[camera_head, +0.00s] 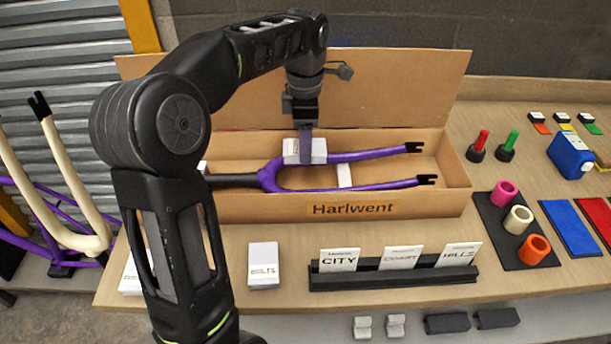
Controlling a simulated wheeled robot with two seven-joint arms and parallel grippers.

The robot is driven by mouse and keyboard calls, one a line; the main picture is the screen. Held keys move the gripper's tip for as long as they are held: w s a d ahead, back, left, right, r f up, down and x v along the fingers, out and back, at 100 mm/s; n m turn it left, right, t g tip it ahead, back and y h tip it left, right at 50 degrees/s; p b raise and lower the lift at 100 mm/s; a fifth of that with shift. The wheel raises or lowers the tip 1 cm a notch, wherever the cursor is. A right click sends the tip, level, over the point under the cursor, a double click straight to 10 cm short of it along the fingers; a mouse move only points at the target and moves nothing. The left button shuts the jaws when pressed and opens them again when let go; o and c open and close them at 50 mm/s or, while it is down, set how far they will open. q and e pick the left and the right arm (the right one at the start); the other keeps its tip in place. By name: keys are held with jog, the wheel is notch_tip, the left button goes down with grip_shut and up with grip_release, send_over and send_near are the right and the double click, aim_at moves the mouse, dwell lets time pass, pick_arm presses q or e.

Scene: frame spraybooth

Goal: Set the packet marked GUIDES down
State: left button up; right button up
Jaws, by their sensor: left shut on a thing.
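My left gripper (305,135) reaches down into the open cardboard box (245,207) labelled Harlwent, and is shut on a white packet (319,150). The marking on this packet is too small to read, so I cannot confirm that it says GUIDES. The packet is over the upper arm of a purple fork (376,153) that lies in the box. I cannot tell whether it touches the fork. Another white packet (263,265), its marking hard to read, lies on the bench in front of the box. My right gripper is not in view.
A black rack (395,276) holds cards reading CITY, COAST and HILLS in front of the box. Right of it is a black mat with coloured rings (534,249). The box's raised lid (400,90) stands behind. Another white item (131,278) is partly hidden by my left arm.

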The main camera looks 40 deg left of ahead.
pick_arm(q)
jog(key=shift+f, duration=1.8)
notch_tip(320, 180, down, 4)
jog(key=shift+r+p, duration=0.25)
jog(key=shift+p, duration=0.05)
jog(key=shift+f, duration=0.1)
jog(key=shift+f+b, duration=0.45)
jog(key=shift+f, duration=0.15)
jog(key=o, duration=1.2)
jog(key=shift+o, duration=0.2)
jog(key=shift+r, duration=0.15)
